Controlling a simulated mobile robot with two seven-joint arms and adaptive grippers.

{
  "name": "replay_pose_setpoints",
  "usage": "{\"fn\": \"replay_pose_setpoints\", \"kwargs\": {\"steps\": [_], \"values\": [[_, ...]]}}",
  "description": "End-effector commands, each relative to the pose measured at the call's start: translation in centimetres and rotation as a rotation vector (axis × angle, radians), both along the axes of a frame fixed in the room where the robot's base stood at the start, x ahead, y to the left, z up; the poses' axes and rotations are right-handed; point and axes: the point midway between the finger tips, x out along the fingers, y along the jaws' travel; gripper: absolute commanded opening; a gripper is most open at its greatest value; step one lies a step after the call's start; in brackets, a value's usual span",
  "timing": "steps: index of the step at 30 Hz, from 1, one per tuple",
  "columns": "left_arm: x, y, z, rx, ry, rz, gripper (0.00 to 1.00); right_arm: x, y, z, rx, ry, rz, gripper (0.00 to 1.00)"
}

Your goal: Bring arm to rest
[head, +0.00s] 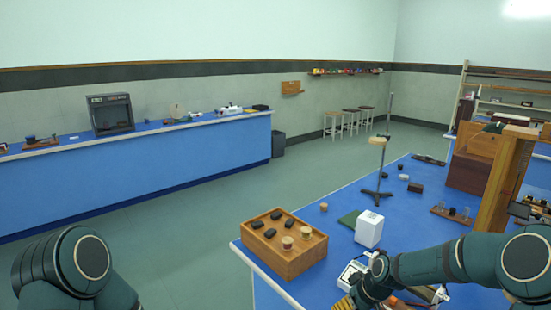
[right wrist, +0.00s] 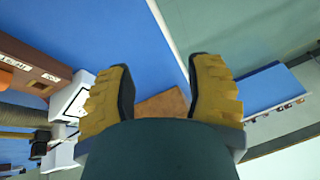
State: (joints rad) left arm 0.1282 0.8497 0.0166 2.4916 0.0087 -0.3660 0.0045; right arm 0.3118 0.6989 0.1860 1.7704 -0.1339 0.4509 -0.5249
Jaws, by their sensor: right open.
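My right arm (head: 430,265) comes in from the right over the near bench. Its gripper (head: 345,304) is at the bottom edge of the head view, close to the bench's front edge and partly cut off. In the right wrist view the gripper (right wrist: 160,92) shows two yellow ribbed fingers spread apart with nothing held between them. A brown surface, too blurred to name, shows beyond the gap. In the head view only the shoulder part of my left arm (head: 75,265) shows at the lower left; its gripper is out of the picture.
A wooden tray (head: 298,263) with dark pieces and round pieces stands left of my right gripper. A white box (head: 369,229), a stand (head: 377,170) and a wooden cabinet (head: 497,180) are farther back on the blue bench (head: 340,200). Open floor (head: 190,230) lies left of it.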

Motion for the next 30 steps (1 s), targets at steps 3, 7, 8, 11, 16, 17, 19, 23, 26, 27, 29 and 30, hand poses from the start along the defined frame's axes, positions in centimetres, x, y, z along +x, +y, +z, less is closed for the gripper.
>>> {"fn": "replay_pose_setpoints", "kwargs": {"steps": [3,7,8,11,16,17,19,23,26,27,29,30], "values": [[-0.2,0.0,-2.0,-0.001,0.006,-0.004,0.47,-5.1,4.1,-6.7,0.045,0.077,-0.093,0.53],[-0.5,-0.1,-3.6,-0.002,0.012,-0.011,0.47,-11.4,7.3,-12.2,0.077,0.156,-0.219,0.53],[-0.6,-0.1,-3.9,-0.002,0.014,-0.012,0.47,-12.9,7.9,-13.2,0.082,0.173,-0.248,0.53],[-0.8,-0.1,-4.9,-0.003,0.017,-0.016,0.47,-17.9,9.2,-15.9,0.091,0.226,-0.345,0.53],[-1.0,-0.2,-5.9,-0.004,0.022,-0.02,0.47,-23.5,10.0,-17.9,0.089,0.279,-0.459,0.53],[-1.0,-0.2,-6.0,-0.004,0.023,-0.021,0.47,-24.1,10.0,-18.0,0.088,0.285,-0.472,0.53],[-1.0,-0.2,-6.1,-0.004,0.024,-0.022,0.47,-24.9,10.0,-18.2,0.087,0.29,-0.49,0.53],[-1.1,-0.2,-6.0,-0.005,0.023,-0.022,0.47,-25.2,10.0,-18.1,0.087,0.292,-0.501,0.53],[-1.0,-0.2,-6.0,-0.005,0.023,-0.022,0.47,-25.2,10.0,-18.1,0.087,0.292,-0.5,0.53],[-1.0,-0.2,-6.0,-0.005,0.023,-0.022,0.47,-25.2,10.0,-18.1,0.087,0.292,-0.5,0.53],[-1.0,-0.2,-6.0,-0.005,0.023,-0.022,0.47,-25.1,10.0,-18.1,0.087,0.292,-0.499,0.53],[-1.0,-0.2,-6.0,-0.005,0.023,-0.022,0.47,-25.1,10.0,-18.1,0.087,0.292,-0.499,0.53]]}}
